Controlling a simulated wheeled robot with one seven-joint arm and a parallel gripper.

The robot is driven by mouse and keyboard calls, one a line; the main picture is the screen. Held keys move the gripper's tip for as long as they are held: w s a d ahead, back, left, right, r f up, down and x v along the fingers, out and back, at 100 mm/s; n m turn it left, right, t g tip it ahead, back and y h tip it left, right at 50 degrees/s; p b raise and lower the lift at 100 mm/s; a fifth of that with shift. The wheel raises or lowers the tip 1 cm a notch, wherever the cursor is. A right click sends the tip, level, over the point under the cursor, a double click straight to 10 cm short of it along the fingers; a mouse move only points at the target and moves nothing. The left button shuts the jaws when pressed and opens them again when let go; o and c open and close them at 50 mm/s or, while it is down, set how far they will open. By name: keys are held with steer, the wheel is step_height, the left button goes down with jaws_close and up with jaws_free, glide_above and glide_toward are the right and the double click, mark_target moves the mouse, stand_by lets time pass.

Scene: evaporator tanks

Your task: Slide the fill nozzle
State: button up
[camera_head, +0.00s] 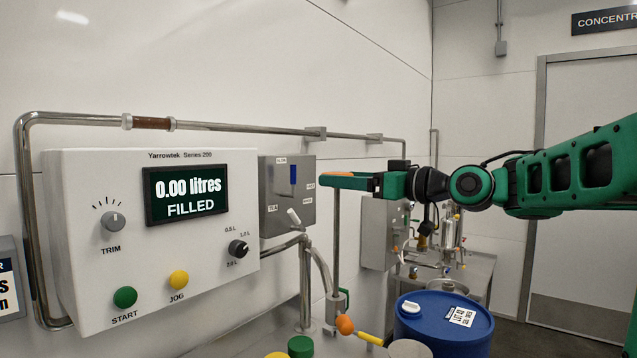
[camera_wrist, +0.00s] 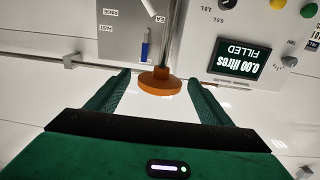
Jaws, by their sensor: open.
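A thin upright metal rod (camera_head: 336,235) stands right of the filling machine. A round orange cap (camera_wrist: 160,80) sits on its end. My gripper (camera_head: 325,181) is level with the rod's top, reaching in from the right. In the wrist view my gripper (camera_wrist: 160,84) is open, with the orange cap between its green fingers and a gap on each side. Low on the rod is a green and grey clamp (camera_head: 342,300), with an orange ball (camera_head: 345,325) and a yellow handle (camera_head: 370,339) near it. I cannot tell for sure which part is the fill nozzle.
The white control box (camera_head: 150,235) reads 0.00 litres FILLED. A grey switch box (camera_head: 288,195) is mounted behind the rod. A metal pipe (camera_head: 230,127) runs along the wall. A blue drum (camera_head: 440,325) stands at lower right. Green and yellow lids lie at the bottom.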

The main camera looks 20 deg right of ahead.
steer(key=x, duration=0.6)
steer(key=shift+w+a, duration=0.25)
steer(key=shift+w, duration=0.1)
steer(key=shift+c, duration=0.4)
